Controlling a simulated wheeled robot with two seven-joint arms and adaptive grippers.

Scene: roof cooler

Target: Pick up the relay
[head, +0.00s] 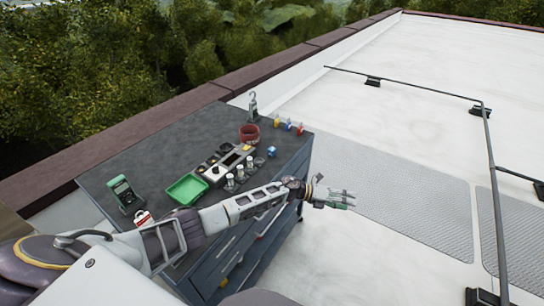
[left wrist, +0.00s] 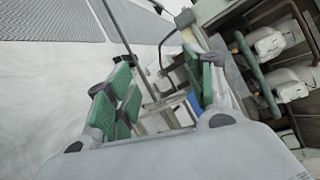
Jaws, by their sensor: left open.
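My left gripper (head: 343,199) is open and empty, out past the right edge of the dark workbench (head: 150,160). In the left wrist view its green-padded fingers (left wrist: 165,88) stand apart with nothing held between them. A small blue block (head: 272,152) sits near the right end of the bench top. Several small clear-and-white parts (head: 240,173) stand in a row by a pale tray. I cannot tell for sure which small part is the relay. My right gripper is not in view.
On the bench are a green tray (head: 187,189), a green meter (head: 124,194), a red-brown round container (head: 249,134) and a grey hooked item (head: 253,107). White-and-dark equipment (left wrist: 275,60) fills the wrist view's right. A dark rail (head: 490,180) crosses the roof.

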